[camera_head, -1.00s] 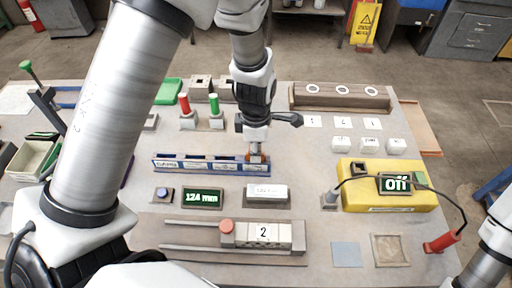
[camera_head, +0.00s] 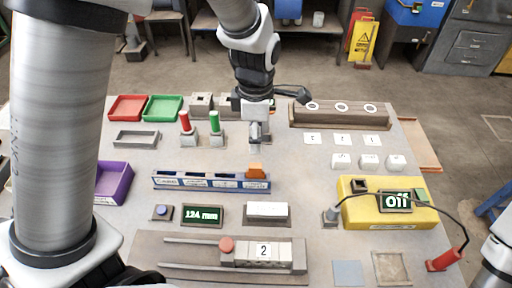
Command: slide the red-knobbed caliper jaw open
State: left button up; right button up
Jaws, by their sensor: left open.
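The caliper (camera_head: 180,265) lies at the front of the table, with two grey rails on a brown base. Its jaw's red knob (camera_head: 226,244) sits just left of a pale block marked 2 (camera_head: 263,252), and looks close against it. A small green display reading 124 mm (camera_head: 202,215) stands behind the caliper. My left gripper (camera_head: 256,140) is open and empty, pointing down over the table well behind the caliper and right of the green-knobbed post. Its fingers are small and partly hidden.
A blue rack (camera_head: 190,181) with an orange block (camera_head: 255,171) stands between my left gripper and the caliper. A white-topped block (camera_head: 267,213) sits behind the caliper. A yellow box (camera_head: 405,216) with a cable stands right. A purple tray (camera_head: 114,182) is at left.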

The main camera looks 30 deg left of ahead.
aim_at(226, 245)
jog(key=k, duration=1)
